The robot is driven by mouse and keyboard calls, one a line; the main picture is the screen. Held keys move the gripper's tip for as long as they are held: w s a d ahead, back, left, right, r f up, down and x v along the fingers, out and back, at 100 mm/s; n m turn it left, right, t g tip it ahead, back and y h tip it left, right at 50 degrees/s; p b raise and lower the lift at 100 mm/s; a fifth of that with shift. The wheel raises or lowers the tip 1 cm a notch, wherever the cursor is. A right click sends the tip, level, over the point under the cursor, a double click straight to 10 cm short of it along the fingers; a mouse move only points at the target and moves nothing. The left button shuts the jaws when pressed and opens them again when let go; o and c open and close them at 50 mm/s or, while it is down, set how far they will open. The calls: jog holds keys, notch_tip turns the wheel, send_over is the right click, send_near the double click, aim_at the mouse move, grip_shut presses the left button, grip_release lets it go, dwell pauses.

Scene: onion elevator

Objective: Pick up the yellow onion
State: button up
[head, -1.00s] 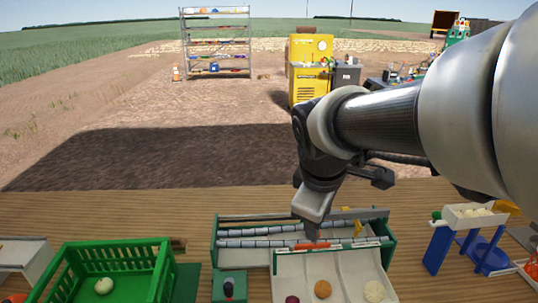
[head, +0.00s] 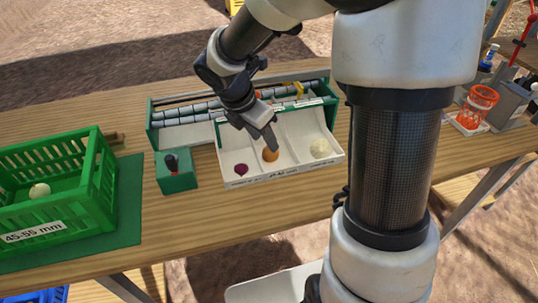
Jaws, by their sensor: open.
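The yellow onion (head: 270,155), a small orange-brown ball, lies in the middle lane of the white sorting tray (head: 239,182), near its front edge. My gripper (head: 270,142) points down just above and behind this onion, its fingertips close to it. I cannot tell whether they touch it. The jaws are open and hold nothing that I can see. A dark red onion (head: 241,170) lies in the left lane and a pale white onion (head: 320,148) in the right lane.
A green crate (head: 99,185) labelled 45-55 mm stands at the left with a pale onion (head: 39,190) inside. A green box with a lever (head: 176,181) stands left of the tray. Rollers (head: 190,113) lie behind. Bare tabletop (head: 240,222) is in front of the tray.

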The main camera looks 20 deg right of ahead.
aim_at(269, 151)
jog(key=b+x, duration=0.1)
jog(key=x, duration=0.2)
jog(key=b+x, duration=0.2)
jog(key=x, duration=0.1)
jog(key=shift+s+f, duration=0.15)
jog(key=shift+f, duration=0.3)
jog(key=shift+r, duration=0.1)
jog(key=c, duration=0.7)
